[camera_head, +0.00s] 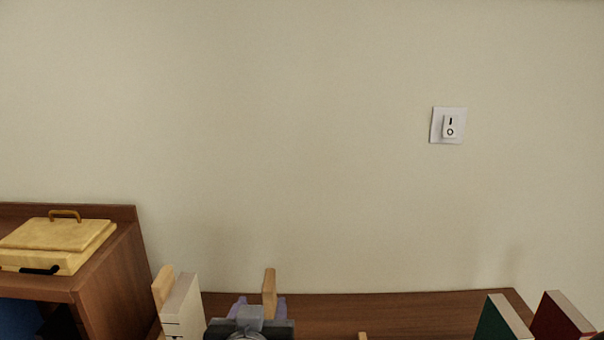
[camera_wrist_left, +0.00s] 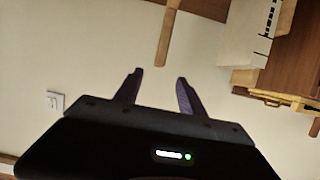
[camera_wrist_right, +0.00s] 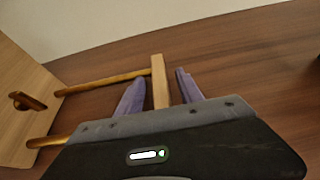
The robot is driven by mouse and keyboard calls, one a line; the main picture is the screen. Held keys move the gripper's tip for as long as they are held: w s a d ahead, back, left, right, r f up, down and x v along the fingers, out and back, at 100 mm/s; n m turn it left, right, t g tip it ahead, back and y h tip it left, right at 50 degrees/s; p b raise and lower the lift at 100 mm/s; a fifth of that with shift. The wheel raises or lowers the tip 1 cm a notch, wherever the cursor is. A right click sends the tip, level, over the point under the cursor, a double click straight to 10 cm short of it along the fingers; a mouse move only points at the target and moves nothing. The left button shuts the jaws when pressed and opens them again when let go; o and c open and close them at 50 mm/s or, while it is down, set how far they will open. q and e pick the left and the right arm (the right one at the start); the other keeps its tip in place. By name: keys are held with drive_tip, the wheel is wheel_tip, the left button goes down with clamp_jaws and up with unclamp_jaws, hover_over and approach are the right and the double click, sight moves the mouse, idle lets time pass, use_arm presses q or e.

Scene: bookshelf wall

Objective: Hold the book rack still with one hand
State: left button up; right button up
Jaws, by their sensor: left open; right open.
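The book rack is only partly in view. In the head view a light wooden upright (camera_head: 269,285) rises just behind my left gripper (camera_head: 258,301). In the left wrist view that gripper (camera_wrist_left: 159,75) is open, and a wooden bar (camera_wrist_left: 168,38) lies ahead of its fingertips. In the right wrist view my right gripper (camera_wrist_right: 160,76) is open, with a wooden post (camera_wrist_right: 160,92) of the rack between its purple fingers. I cannot tell whether they touch it. A rod (camera_wrist_right: 105,82) runs from the post to a wooden end board (camera_wrist_right: 22,100). The head view does not show my right gripper clearly.
A white book (camera_head: 183,303) stands left of my left gripper. A green book (camera_head: 498,317) and a red book (camera_head: 560,317) stand at the far right. A yellow box (camera_head: 60,236) sits on a cabinet (camera_head: 118,285) at left. A light switch (camera_head: 448,126) is on the wall.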

wheel_tip(320, 180, up, 10)
idle(0.6)
drive_tip(key=shift+r, duration=0.1)
